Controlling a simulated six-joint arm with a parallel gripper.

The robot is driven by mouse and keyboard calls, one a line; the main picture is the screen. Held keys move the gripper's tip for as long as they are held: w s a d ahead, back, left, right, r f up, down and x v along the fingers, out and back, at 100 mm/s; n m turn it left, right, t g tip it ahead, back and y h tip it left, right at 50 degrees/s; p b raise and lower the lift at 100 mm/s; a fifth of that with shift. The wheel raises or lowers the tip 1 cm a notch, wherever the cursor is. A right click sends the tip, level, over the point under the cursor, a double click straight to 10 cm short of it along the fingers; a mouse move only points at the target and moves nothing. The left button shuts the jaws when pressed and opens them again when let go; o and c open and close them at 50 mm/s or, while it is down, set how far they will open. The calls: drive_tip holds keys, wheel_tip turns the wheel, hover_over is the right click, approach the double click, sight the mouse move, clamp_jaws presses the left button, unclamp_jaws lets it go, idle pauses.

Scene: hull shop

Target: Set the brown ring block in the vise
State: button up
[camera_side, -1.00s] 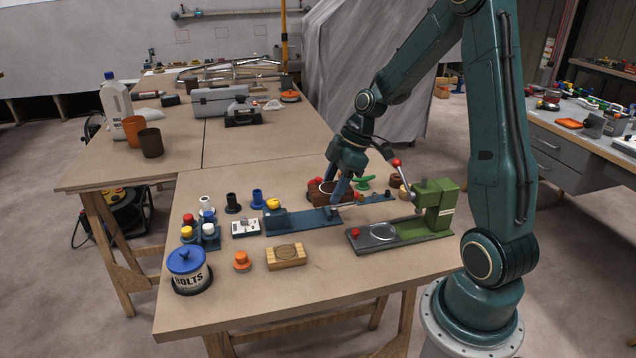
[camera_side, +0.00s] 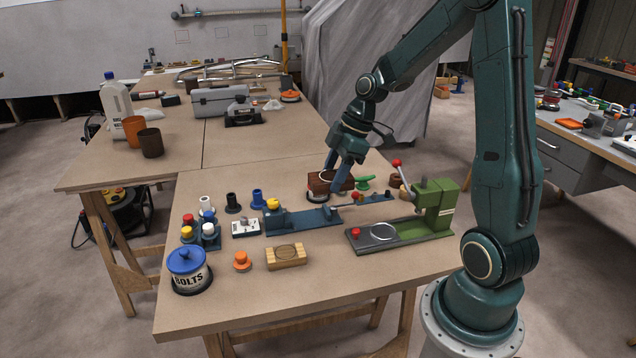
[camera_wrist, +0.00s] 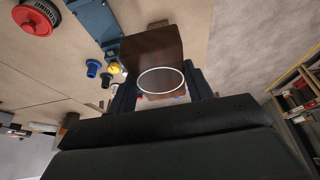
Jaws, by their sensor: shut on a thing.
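The brown ring block (camera_side: 321,183) is between the fingers of my gripper (camera_side: 343,180), raised over the table behind the vise. In the wrist view the block (camera_wrist: 150,48) is dark brown with a white ring on its near face, and my gripper's fingers (camera_wrist: 160,95) are shut on its sides. The vise (camera_side: 306,219) is blue, with a long bed and a yellow part at its left end. In the side view the block is apart from the vise, behind it. A blue piece, likely the vise, shows in the wrist view (camera_wrist: 97,20).
A green press (camera_side: 437,203) with a ring on its base stands right of the vise. A light wood block (camera_side: 286,256), an orange knob (camera_side: 242,261) and a blue-lidded bolts tin (camera_side: 189,272) stand in front. A switch box (camera_side: 246,228) is close on the left.

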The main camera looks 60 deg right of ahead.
drive_tip(key=shift+w+d, duration=0.1)
drive_tip(key=w+d+f, duration=0.4)
drive_tip(key=w+f, duration=0.1)
drive_tip(key=w, duration=0.1)
hover_over(303, 219)
drive_tip(key=s+d, duration=0.1)
wheel_tip(303, 219, down, 8)
drive_tip(key=shift+s+f, duration=0.1)
drive_tip(key=shift+f, duration=2.75)
drive_tip(key=shift+f, duration=0.6)
drive_tip(key=o, duration=0.7)
drive_tip(key=shift+o, duration=0.2)
